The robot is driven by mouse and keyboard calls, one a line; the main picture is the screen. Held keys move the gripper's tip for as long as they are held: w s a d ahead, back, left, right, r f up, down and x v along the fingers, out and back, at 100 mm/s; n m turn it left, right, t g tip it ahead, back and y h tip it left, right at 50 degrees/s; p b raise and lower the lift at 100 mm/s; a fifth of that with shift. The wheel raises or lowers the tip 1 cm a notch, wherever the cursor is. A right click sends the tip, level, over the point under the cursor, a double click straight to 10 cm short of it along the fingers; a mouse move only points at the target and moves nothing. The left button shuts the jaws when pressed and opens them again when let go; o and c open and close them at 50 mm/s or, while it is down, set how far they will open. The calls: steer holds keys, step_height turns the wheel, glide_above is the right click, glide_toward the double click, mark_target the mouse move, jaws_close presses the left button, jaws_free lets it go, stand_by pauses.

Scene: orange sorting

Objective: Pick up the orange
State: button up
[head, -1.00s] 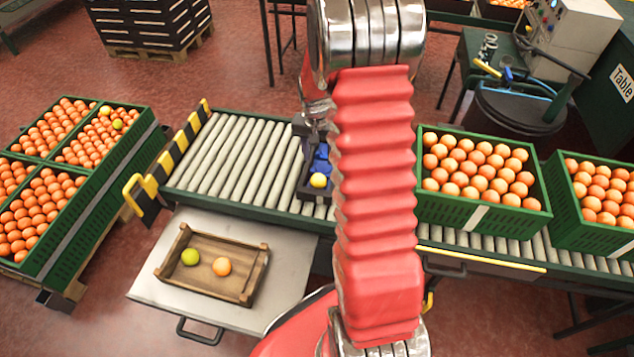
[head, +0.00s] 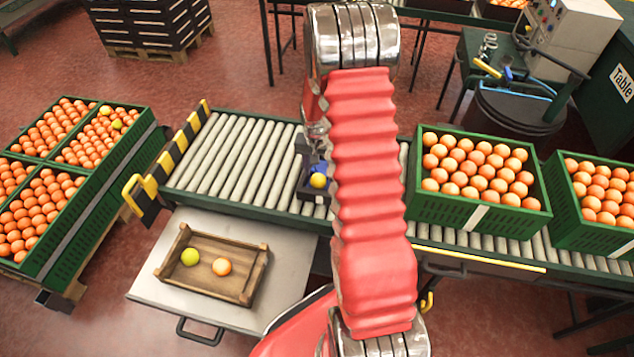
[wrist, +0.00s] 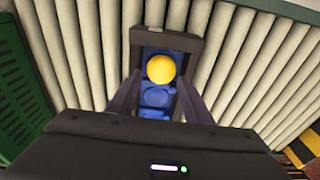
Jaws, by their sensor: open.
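An orange (head: 221,266) lies in the shallow wooden crate (head: 262,270), right of a yellow-green fruit (head: 190,257). A yellow fruit (head: 318,181) sits in a small dark tray with blue cups on the roller conveyor; it also shows in the wrist view (wrist: 161,69). The blue cup (wrist: 157,96) below it there looks empty. My gripper (wrist: 158,78) is open and empty above this tray, its fingers to either side of the cups. I cannot tell its height over the fruit. In the head view my arm hides most of the gripper.
The conveyor rollers (head: 235,160) left of the tray are bare. A yellow-black striped guard (head: 172,157) ends the conveyor. A metal table (head: 165,290) bears the wooden crate.

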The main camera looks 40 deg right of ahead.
mark_target(318, 177)
steer(key=shift+w+f, duration=0.15)
steer(key=shift+f, duration=2.45)
steer(key=shift+c, duration=0.3)
steer(key=c, duration=0.6)
